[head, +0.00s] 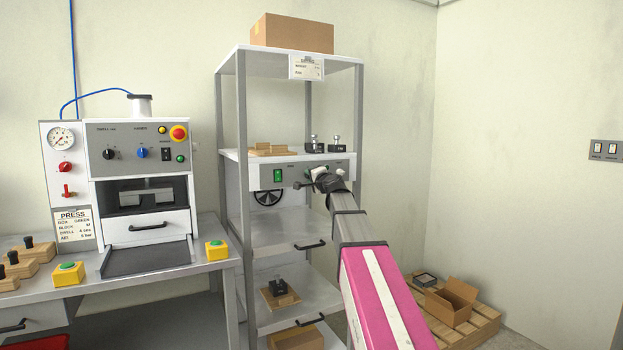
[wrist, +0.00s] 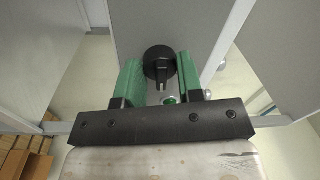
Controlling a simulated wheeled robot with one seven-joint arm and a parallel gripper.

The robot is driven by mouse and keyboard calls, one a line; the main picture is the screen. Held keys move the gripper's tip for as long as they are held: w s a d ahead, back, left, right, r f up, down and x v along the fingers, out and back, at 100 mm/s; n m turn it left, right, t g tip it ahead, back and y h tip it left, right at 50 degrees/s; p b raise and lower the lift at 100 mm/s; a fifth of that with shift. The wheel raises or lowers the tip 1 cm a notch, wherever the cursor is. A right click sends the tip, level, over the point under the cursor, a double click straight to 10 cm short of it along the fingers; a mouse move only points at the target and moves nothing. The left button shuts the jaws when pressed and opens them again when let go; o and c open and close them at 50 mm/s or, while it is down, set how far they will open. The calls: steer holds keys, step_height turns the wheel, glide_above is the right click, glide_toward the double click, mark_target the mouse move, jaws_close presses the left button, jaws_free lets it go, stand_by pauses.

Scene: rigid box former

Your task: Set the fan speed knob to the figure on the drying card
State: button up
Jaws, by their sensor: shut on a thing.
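The drying card (head: 306,67) hangs at the top front edge of the shelf rack; its print is too small to read. The panel's labels and the knob's scale are not readable.
A press (head: 140,185) stands on the bench at left. Wooden pieces (head: 270,149) and small dark weights (head: 312,145) lie on the shelf above the panel. A cardboard box (head: 292,33) is on top. A pallet with an open carton (head: 452,302) is on the floor at right.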

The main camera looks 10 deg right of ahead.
steer(key=shift+m, duration=0.6)
steer(key=o, duration=0.9)
steer(key=shift+s, duration=0.1)
steer(key=v, duration=1)
steer(key=shift+s+d, duration=0.1)
steer(key=shift+s, duration=0.2)
